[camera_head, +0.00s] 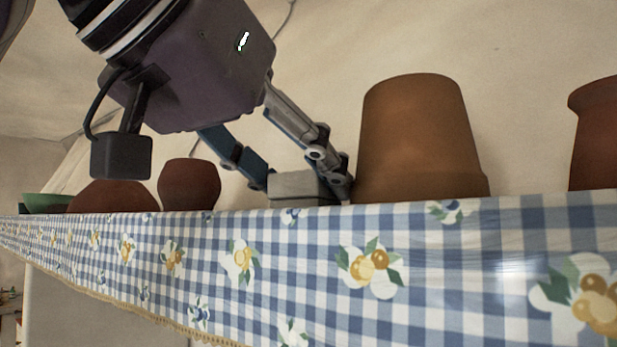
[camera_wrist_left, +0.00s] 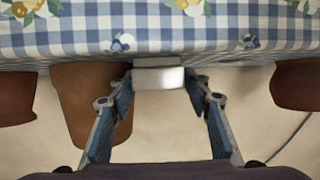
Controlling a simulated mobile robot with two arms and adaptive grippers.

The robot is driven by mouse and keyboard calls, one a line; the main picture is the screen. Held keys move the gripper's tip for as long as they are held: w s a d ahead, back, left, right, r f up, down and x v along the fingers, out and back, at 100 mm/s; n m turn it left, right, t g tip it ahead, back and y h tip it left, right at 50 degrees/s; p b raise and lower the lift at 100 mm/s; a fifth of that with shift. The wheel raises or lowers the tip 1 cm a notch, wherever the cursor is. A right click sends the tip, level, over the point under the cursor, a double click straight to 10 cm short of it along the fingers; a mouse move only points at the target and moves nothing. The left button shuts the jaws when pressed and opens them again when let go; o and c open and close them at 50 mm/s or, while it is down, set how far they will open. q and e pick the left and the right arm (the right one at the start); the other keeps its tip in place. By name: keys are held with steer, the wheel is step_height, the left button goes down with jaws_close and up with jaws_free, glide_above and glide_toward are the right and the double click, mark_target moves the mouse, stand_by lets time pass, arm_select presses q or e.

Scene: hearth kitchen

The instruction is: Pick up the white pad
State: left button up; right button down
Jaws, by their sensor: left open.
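The white pad (camera_head: 294,187) is a small pale block on the shelf, just behind the edge of the checked cloth. It also shows in the left wrist view (camera_wrist_left: 158,77), near the cloth's edge. My left gripper (camera_head: 303,192) reaches down from above and is open. Its fingertips stand on either side of the pad. In the left wrist view the left gripper (camera_wrist_left: 159,84) has its tips close beside the pad's two ends; I cannot tell if they touch it. The pad's underside is hidden. My right gripper is not in view.
A large brown pot (camera_head: 420,140) stands close to the right finger. A darker pot (camera_head: 592,140) is at the far right. A round reddish pot (camera_head: 189,184), another low pot (camera_head: 112,196) and a green bowl (camera_head: 44,203) stand to the left. The checked cloth (camera_head: 215,262) hangs along the front.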

arm_select(q)
steer(key=shift+s+a, duration=0.1)
steer(key=shift+s, duration=0.15)
steer(key=shift+c, duration=1.9)
steer(key=shift+w, duration=0.1)
steer(key=c, duration=0.5)
steer(key=shift+r, duration=0.1)
steer(key=shift+r, duration=0.1)
